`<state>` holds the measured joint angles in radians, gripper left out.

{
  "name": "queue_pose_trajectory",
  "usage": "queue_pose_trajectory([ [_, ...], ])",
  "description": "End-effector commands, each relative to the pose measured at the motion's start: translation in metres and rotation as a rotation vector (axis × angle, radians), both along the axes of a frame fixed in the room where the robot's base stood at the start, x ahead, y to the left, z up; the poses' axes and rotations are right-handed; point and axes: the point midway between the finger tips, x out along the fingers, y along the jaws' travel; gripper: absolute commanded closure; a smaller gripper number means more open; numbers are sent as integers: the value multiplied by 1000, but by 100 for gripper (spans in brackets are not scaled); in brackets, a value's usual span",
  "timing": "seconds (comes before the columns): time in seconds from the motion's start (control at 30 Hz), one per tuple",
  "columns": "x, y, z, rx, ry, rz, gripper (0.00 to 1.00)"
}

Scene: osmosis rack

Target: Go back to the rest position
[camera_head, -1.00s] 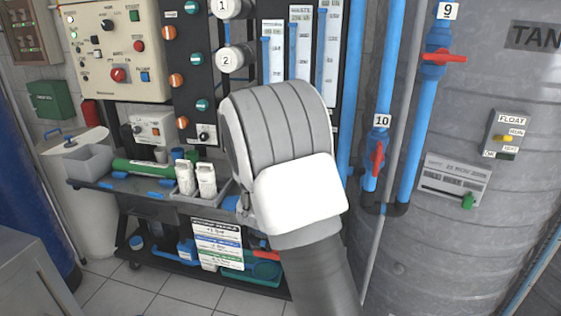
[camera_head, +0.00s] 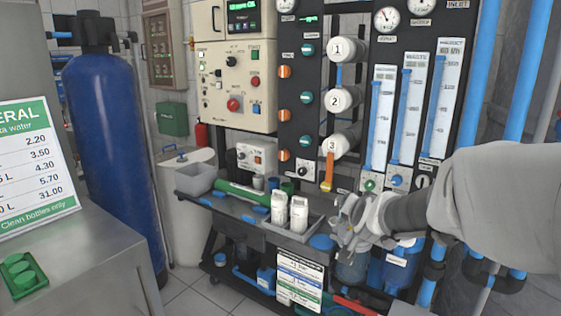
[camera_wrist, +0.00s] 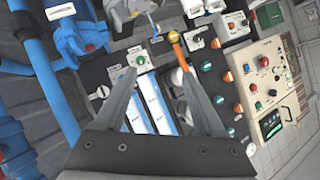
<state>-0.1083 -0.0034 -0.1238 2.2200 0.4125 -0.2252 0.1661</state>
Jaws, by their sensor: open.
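My gripper (camera_head: 345,222) is in front of the lower right of the osmosis rack in the head view, at the end of my arm reaching in from the right. In the wrist view its two fingers (camera_wrist: 155,90) are spread apart with nothing between them. Behind them are the flow meter tubes (camera_wrist: 150,105). The black rack panel (camera_head: 304,115) carries coloured knobs and white numbered housings (camera_head: 346,97). An orange handle (camera_head: 327,172) hangs under housing 3, left of and above my gripper.
A shelf (camera_head: 240,210) holds white bottles (camera_head: 299,213) and a grey bin (camera_head: 201,178). A metal counter (camera_head: 80,255) with a price sign (camera_head: 33,168) stands at left, a blue tank (camera_head: 110,130) behind it. Blue pipes (camera_head: 525,70) run at right. Tiled floor (camera_head: 190,300) shows between counter and rack.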

Motion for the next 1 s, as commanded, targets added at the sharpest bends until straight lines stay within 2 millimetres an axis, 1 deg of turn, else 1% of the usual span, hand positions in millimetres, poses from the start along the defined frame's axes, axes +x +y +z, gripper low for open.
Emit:
queue_pose_trajectory([
  [0.03,-18,7,7,-8,31,45,28],
  [0.07,-28,12,8,-16,55,74,28],
  [0.1,-43,18,10,-27,89,112,28],
  [0.17,-66,26,10,-49,140,167,28],
  [0.33,-138,39,6,-132,291,305,28],
  [0.5,-211,41,-5,-230,442,405,28],
  [0.7,-284,32,-21,-334,603,466,28],
  [0.77,-305,27,-26,-362,650,477,28],
  [0.8,-304,28,-8,-361,655,478,28],
  [0.97,-302,28,27,-358,653,479,28],
  [1.0,-302,28,37,-356,652,479,28],
])
